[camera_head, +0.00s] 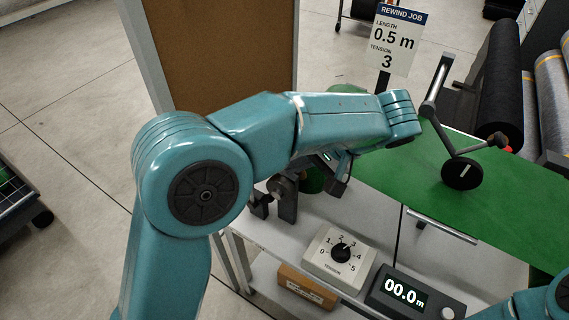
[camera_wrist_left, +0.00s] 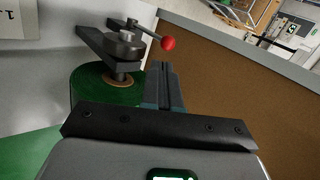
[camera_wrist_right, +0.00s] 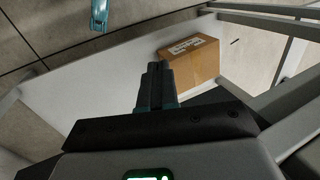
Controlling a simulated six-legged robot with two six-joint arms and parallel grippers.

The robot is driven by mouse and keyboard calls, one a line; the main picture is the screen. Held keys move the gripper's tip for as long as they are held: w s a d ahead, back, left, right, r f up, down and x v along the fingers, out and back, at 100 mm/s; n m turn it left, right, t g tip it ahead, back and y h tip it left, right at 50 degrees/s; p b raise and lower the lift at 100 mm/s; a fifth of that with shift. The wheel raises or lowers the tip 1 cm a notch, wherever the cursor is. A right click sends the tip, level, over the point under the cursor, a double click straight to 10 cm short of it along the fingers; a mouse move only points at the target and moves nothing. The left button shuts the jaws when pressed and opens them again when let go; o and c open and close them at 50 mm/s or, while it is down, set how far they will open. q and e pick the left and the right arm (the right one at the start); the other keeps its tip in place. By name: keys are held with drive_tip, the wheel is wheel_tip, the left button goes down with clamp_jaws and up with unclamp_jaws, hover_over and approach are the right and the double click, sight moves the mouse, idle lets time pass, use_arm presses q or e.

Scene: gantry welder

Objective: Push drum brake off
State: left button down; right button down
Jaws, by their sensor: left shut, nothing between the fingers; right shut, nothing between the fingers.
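In the left wrist view a green drum (camera_wrist_left: 105,85) stands with a dark brake hub (camera_wrist_left: 124,45) above it. A thin lever runs from the hub to a red knob (camera_wrist_left: 168,43). My left gripper (camera_wrist_left: 163,66) is shut and empty, its tips just below the knob in that picture; I cannot tell whether they touch. In the head view part of the green drum (camera_head: 312,181) shows beneath my left arm, which hides the knob. My right gripper (camera_wrist_right: 155,68) is shut and empty in the right wrist view, near a cardboard box (camera_wrist_right: 190,61).
A tension dial box (camera_head: 338,254) and a length counter (camera_head: 408,290) stand on the bench. A green mat (camera_head: 405,178) carries a black measuring wheel (camera_head: 462,173). A brown panel (camera_head: 222,60) stands behind my left arm. A job sign (camera_head: 396,40) stands at the back.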

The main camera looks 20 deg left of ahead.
use_arm(q)
drive_tip(key=x, duration=0.8)
drive_tip(key=shift+w+a+f, duration=0.15)
drive_tip(key=shift+w+f, duration=0.05)
drive_tip(key=shift+f, duration=0.1)
drive_tip(key=shift+s, duration=0.1)
drive_tip(key=w+a+g+h+p, duration=0.1)
drive_tip(key=a+h+p, duration=0.3)
drive_tip(key=a+h, duration=0.3)
drive_tip(key=shift+w+a+p, duration=0.35)
drive_tip(key=shift+a+p, duration=0.05)
drive_tip(key=shift+a, duration=1.75)
drive_tip(key=shift+f, duration=0.15)
